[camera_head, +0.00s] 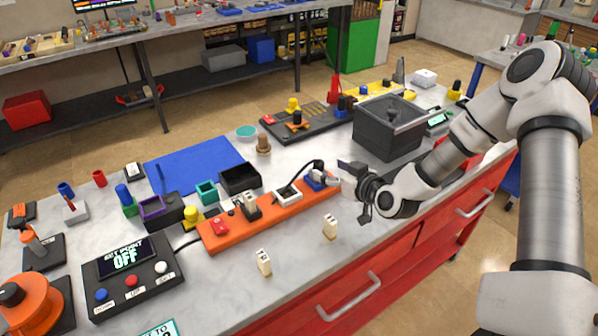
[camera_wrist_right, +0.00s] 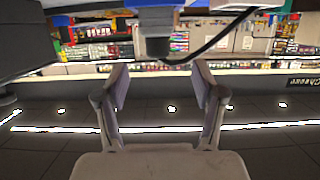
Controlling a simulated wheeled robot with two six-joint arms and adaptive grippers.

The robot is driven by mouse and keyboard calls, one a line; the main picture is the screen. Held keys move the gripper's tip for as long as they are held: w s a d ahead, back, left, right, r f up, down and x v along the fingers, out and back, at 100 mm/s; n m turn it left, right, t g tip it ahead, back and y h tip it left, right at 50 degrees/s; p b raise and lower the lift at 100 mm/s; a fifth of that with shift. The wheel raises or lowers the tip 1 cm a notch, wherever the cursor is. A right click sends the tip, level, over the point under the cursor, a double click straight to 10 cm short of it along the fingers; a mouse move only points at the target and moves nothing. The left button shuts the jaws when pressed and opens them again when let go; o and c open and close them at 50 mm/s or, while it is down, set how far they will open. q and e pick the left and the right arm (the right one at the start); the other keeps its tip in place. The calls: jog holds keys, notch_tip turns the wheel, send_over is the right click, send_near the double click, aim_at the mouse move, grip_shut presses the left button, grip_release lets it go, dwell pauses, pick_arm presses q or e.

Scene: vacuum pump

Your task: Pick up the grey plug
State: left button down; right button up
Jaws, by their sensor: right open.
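The orange power strip (camera_head: 212,236) lies across the bench. At its right end sits a small blue and grey plug-like piece (camera_head: 318,181), where a black cord loops; I cannot tell for sure that this is the grey plug. My right gripper (camera_head: 350,190) is open just right of this piece, with a small gap or overlap I cannot judge. In the right wrist view the two fingers (camera_wrist_right: 160,85) are spread apart with nothing between their tips. A blue body with a dark cylinder (camera_wrist_right: 158,46) and a black cord shows above them. My left gripper is not in view.
Two cream blocks (camera_head: 264,262) (camera_head: 330,227) stand on the bench in front of the strip. Another plug (camera_head: 248,205) is seated on the strip. A dark grey bin (camera_head: 375,135) stands behind my right gripper. The bench's front edge is close by.

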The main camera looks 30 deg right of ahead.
aim_at(323, 166)
jog(key=shift+w, duration=0.25)
jog(key=x, duration=0.2)
jog(key=p+x, duration=0.1)
jog(key=x, duration=0.2)
jog(key=shift+f, duration=0.3)
jog(key=shift+s+d+r, duration=0.15)
jog(key=shift+s+r, duration=0.05)
jog(key=shift+s, duration=0.05)
jog(key=shift+c, duration=1)
jog(key=shift+s, duration=0.15)
jog(key=c, duration=1.1)
